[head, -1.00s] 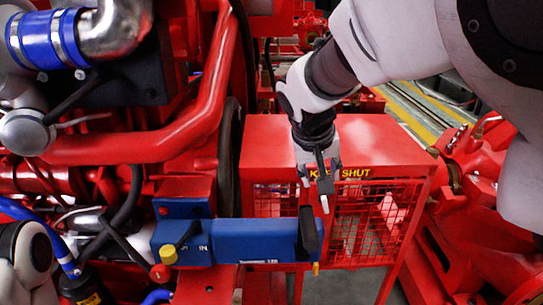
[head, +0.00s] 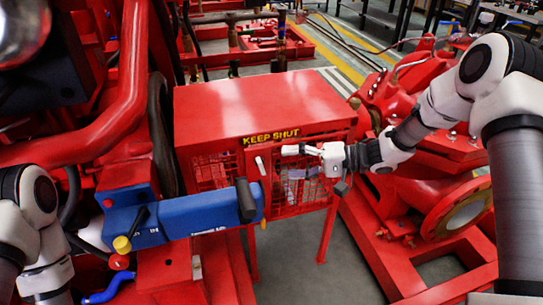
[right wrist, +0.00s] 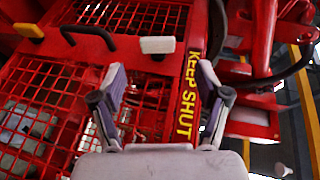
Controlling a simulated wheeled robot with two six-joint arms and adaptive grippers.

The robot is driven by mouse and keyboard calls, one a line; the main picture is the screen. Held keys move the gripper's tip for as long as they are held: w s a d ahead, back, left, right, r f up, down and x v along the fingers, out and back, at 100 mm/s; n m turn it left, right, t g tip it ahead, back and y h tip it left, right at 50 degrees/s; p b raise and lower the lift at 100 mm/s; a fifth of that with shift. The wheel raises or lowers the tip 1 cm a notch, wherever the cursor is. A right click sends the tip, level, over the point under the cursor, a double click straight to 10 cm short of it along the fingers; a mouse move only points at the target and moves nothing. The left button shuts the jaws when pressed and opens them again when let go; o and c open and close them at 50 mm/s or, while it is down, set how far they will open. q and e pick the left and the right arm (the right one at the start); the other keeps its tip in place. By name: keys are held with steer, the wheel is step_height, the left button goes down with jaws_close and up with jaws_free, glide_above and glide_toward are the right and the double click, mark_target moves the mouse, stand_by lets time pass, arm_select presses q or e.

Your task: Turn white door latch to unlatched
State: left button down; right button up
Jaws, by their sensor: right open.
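The white door latch (head: 260,166) is a small pale bar at the upper left of the red mesh door (head: 300,190), just below the KEEP SHUT lettering. It stands near upright with a slight tilt. In the right wrist view the latch (right wrist: 157,45) shows as a white block beyond the fingertips, midway between them. My right gripper (head: 288,151) is open and empty, its fingers pointing left toward the latch and apart from it. Both fingers show in the right wrist view (right wrist: 160,85). Part of my left arm shows at the lower left; its gripper is out of view.
Red pump pipework with a flange (head: 465,212) stands to the right. Grey floor is open below the door.

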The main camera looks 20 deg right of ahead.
mark_target(261, 167)
steer(key=b+x, duration=0.2)
steer(key=x, duration=0.6)
steer(key=shift+f+b, duration=0.2)
steer(key=shift+b, duration=0.1)
steer(key=c, duration=1.2)
